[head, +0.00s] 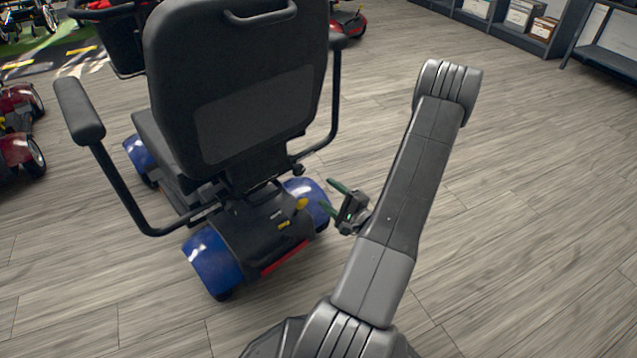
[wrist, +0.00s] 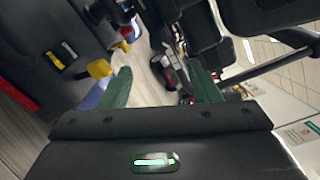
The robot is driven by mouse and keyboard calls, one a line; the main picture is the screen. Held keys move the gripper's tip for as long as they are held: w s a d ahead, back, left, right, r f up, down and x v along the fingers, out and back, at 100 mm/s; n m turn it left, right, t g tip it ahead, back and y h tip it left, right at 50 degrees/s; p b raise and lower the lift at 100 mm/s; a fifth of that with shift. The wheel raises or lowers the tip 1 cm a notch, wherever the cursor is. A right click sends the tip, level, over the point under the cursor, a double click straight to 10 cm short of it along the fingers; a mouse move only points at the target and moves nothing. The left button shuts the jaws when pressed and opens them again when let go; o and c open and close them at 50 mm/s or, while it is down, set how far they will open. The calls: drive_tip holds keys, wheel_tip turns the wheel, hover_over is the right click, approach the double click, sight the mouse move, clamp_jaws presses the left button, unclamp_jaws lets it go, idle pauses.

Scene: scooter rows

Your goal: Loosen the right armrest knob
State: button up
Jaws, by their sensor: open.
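The blue-and-black scooter stands at left centre in the head view, with its black seat back (head: 235,90) towards me. Its right armrest (head: 335,95) has a black tube that runs down and in under the seat. A small dark knob (head: 298,170) shows at the tube's lower end. My gripper (head: 331,196) is open and empty, its green fingers pointing at the scooter, low and to the right of the knob and apart from it. In the wrist view, my gripper (wrist: 162,80) frames a gap with floor and distant things. I cannot pick out the knob surely there.
A yellow lever (head: 300,204) sits on the scooter's rear body, near my fingers; the yellow lever also shows in the wrist view (wrist: 99,68). The left armrest (head: 80,110) juts out. Shelves (head: 520,25) stand at the back right. The floor at right is clear.

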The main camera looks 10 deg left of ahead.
sight(301, 172)
drive_tip(key=shift+v, duration=1.1)
drive_tip(key=b+x, duration=0.3)
drive_tip(key=x, duration=1.1)
drive_tip(key=shift+d, duration=0.1)
drive_tip(key=shift+s, duration=0.1)
